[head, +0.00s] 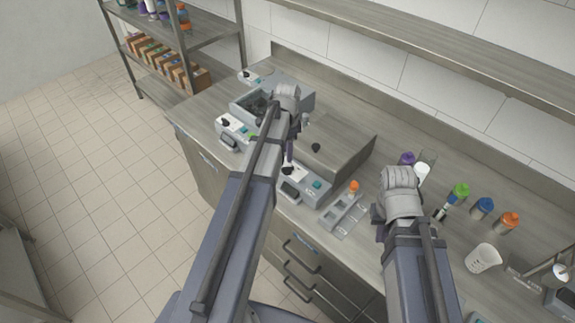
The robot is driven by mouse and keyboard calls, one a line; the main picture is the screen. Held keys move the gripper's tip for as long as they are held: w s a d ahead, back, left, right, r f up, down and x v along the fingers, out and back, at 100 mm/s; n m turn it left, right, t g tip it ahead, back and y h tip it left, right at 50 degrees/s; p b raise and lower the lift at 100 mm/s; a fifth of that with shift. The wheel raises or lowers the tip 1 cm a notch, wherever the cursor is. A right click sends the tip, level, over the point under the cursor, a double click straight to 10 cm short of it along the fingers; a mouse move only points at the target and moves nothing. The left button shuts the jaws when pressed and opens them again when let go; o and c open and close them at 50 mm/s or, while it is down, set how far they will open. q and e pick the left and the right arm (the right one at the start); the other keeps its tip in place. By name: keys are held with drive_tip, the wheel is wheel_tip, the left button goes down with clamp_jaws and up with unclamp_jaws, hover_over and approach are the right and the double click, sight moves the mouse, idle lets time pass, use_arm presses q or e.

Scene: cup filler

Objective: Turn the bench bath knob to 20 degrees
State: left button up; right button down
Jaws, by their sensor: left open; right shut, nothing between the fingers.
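Two grey bench units with front control panels stand on the bench, and I cannot tell for sure which one is the bench bath. The left unit (238,106) has an open basin, and a dark knob (226,122) and green marking show on its panel. The middle unit (345,163) has a panel with a dark display and a teal button; a dark knob-like part shows at its left end (288,170). My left gripper (289,152) is open, pointing down over that end and partly hidden by my own arm. My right gripper (377,214) is shut and empty, right of the middle unit. Knob angles are too small to read.
Several capped bottles, including a green-capped one (460,191), and a white cup (483,258) stand to the right. A wall shelf (430,52) runs above the bench.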

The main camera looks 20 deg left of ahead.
sight(287, 167)
use_arm(q)
wheel_tip(287, 167, down, 8)
drive_tip(key=b, duration=0.7)
drive_tip(key=shift+r, duration=0.25)
clamp_jaws()
